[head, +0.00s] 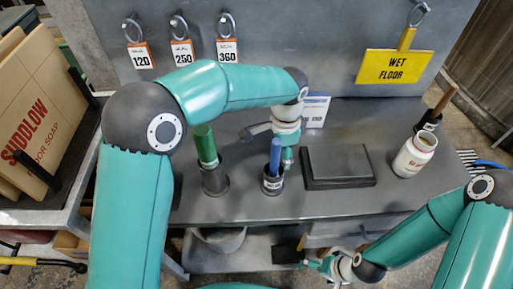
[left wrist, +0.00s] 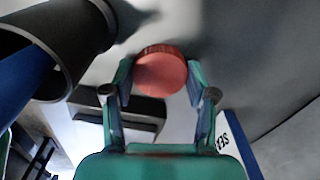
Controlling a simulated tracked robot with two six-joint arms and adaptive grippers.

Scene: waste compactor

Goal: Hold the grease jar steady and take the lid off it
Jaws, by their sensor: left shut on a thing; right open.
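The white grease jar (head: 413,157) with red lettering stands upright on the right of the grey bench. Its mouth is uncovered and shows brown contents. My left gripper (head: 287,158) is above the middle of the bench, well left of the jar and partly hidden behind a blue handle. In the left wrist view its fingers are shut on a round red lid (left wrist: 160,72). The lid cannot be made out in the head view. My right gripper (head: 310,264) is open, low in front of the bench edge and away from the jar.
A green-handled tool (head: 205,145) and a blue-handled one (head: 275,155) stand in dark holders. A dark flat block (head: 338,165) lies left of the jar. Behind are a small card (head: 316,110) and a yellow sign (head: 394,67). A wooden-handled brush (head: 437,108) stands behind the jar.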

